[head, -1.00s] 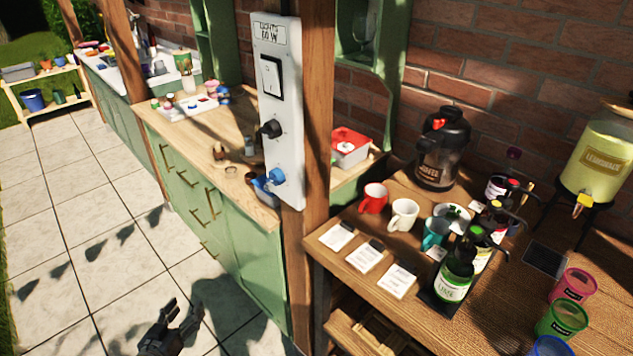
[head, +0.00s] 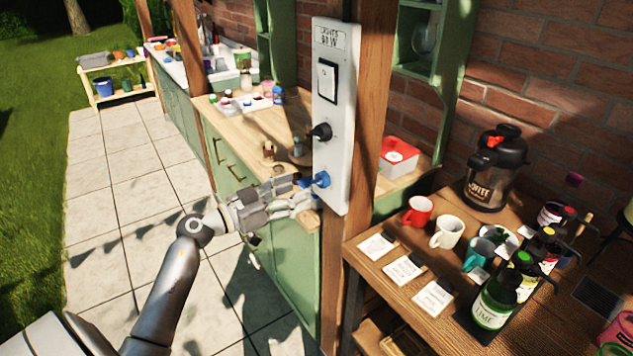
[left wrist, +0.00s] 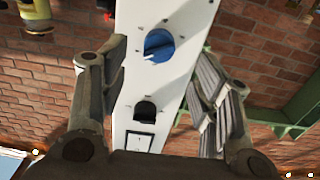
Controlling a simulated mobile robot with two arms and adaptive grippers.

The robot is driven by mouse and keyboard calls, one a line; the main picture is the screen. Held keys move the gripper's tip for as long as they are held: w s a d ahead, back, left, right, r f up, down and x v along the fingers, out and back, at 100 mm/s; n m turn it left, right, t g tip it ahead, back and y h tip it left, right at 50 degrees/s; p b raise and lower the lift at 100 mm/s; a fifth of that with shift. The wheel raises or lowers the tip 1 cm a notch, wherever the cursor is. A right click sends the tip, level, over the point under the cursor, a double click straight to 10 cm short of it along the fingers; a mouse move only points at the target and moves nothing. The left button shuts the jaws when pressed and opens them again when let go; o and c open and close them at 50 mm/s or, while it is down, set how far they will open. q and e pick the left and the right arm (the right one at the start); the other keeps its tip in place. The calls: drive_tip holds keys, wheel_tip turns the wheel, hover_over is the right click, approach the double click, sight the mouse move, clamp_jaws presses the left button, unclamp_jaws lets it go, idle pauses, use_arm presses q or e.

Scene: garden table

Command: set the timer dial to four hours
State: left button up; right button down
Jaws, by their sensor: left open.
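A white panel (head: 341,160) is fixed upright to a wooden post. From top to bottom it bears a label, a white rocker switch (head: 326,80), a black knob (head: 320,132) and a blue dial (head: 321,179). My left gripper (head: 303,191) is open and empty, its fingertips close to the blue dial. In the left wrist view, the open fingers of my left gripper (left wrist: 158,68) flank the panel, with the blue dial (left wrist: 160,42) between them. A light pointer mark shows on that dial. I cannot tell whether a finger touches it. My right gripper is not in view.
The wooden post (head: 371,110) stands behind the panel. A table to the right holds a red mug (head: 417,212), a white mug (head: 447,232), bottles and a coffee jug (head: 494,170). A green-fronted counter (head: 293,262) lies behind my gripper. Paving to the left is clear.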

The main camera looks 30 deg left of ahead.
sight(315, 183)
use_arm(q)
drive_tip(key=shift+p+x, duration=0.35)
drive_tip(key=shift+x, duration=2.8)
drive_tip(key=c, duration=1)
